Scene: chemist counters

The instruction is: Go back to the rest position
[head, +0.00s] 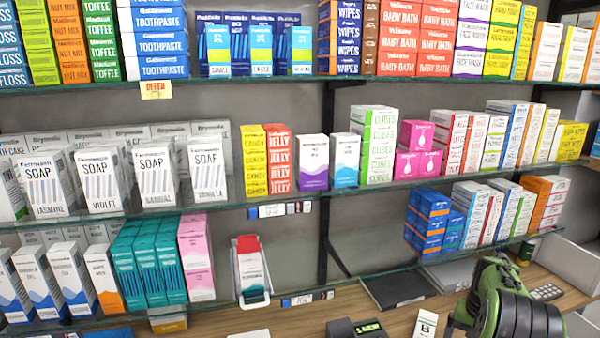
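A green and black part of my arm (500,300) shows at the lower right, in front of the wooden counter (400,312). It stands apart from the shelf goods in the picture. I cannot make out my gripper's fingers, and nothing held shows.
Glass shelves (350,192) full of boxes span the view. A white holder with a red-topped box (250,270) stands at the lower shelf's front edge. On the counter are a dark flat panel (398,290), a dark device with a green display (357,328) and a keypad (546,292).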

